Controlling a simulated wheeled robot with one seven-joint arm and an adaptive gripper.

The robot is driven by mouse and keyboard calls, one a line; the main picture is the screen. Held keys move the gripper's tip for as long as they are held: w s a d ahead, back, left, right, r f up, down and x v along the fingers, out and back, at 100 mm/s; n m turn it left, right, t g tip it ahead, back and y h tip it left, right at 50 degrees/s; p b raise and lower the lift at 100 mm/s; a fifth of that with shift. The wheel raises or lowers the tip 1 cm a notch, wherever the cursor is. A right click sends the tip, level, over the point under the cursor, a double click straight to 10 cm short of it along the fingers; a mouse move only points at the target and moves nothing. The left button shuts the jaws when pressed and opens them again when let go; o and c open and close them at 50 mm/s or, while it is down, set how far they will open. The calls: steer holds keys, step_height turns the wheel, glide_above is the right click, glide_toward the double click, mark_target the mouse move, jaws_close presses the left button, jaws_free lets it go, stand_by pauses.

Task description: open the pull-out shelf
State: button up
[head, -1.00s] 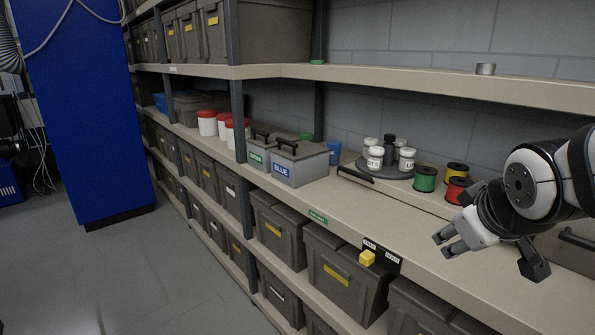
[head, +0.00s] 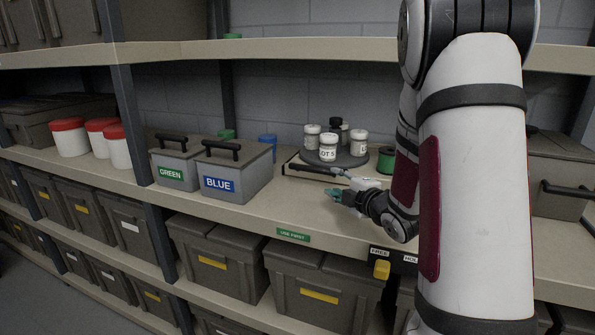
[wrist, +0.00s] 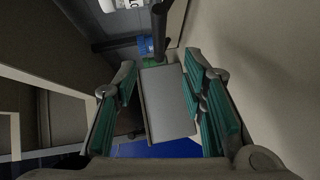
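The pull-out shelf (head: 293,181) is a low, pale board on the middle shelf level, bearing a dark round turntable with several white-labelled jars. Its black bar handle (head: 312,168) runs along its front. My gripper (head: 338,186) is just in front of the handle's right end, partly hidden by my forearm. In the wrist view my gripper (wrist: 165,105) has its teal-padded fingers spread wide with nothing held. A dark bar that looks like the handle (wrist: 160,30) shows beyond the fingertips, near the top. I cannot tell whether any finger touches it.
A grey BLUE bin (head: 236,173) and a GREEN bin (head: 174,163) stand to the left. A green spool (head: 386,160) is right of the turntable. The upper shelf edge (head: 300,50) runs above. Lidded bins (head: 320,285) fill the level below.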

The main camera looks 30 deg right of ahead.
mark_target(316, 171)
steer(key=w, duration=0.4)
steer(key=w+d+f, duration=0.1)
steer(key=w, duration=0.8)
steer(key=shift+w+d+f, duration=0.25)
steer(key=shift+d+f, duration=0.05)
steer(key=shift+f, duration=0.1)
jaws_close()
